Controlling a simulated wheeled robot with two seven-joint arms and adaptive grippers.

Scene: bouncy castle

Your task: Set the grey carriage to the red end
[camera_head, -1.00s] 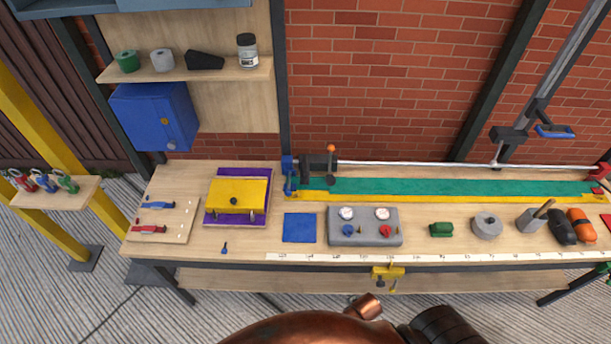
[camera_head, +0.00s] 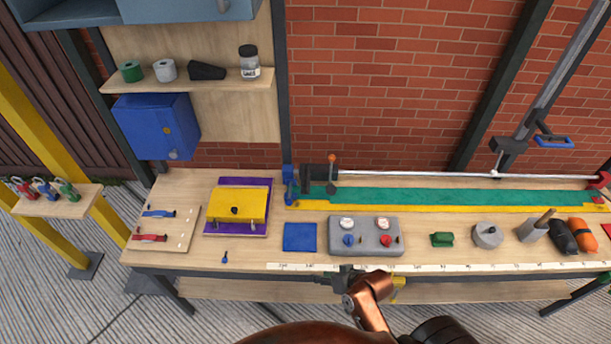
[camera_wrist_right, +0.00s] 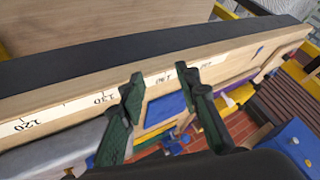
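The dark grey carriage (camera_head: 319,178) sits on the silver rail (camera_head: 450,175) at its left end, close beside the blue end (camera_head: 288,180). An orange-topped lever (camera_head: 332,159) stands up at the carriage's right side. The red end (camera_head: 603,182) is at the far right of the rail, partly cut off by the picture edge. My right gripper (camera_head: 346,272) is at the bench's front edge, in front of the grey gauge box and well short of the carriage. In the right wrist view its two dark fingers (camera_wrist_right: 164,80) are apart with nothing held between them. My left gripper is not in view.
The grey gauge box (camera_head: 365,246) stands between my right gripper and the rail. A blue pad (camera_head: 299,237) and yellow box (camera_head: 237,203) lie left. A green block (camera_head: 442,240) and round grey weight (camera_head: 487,235) stand right. The green strip (camera_head: 450,195) before the rail is clear.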

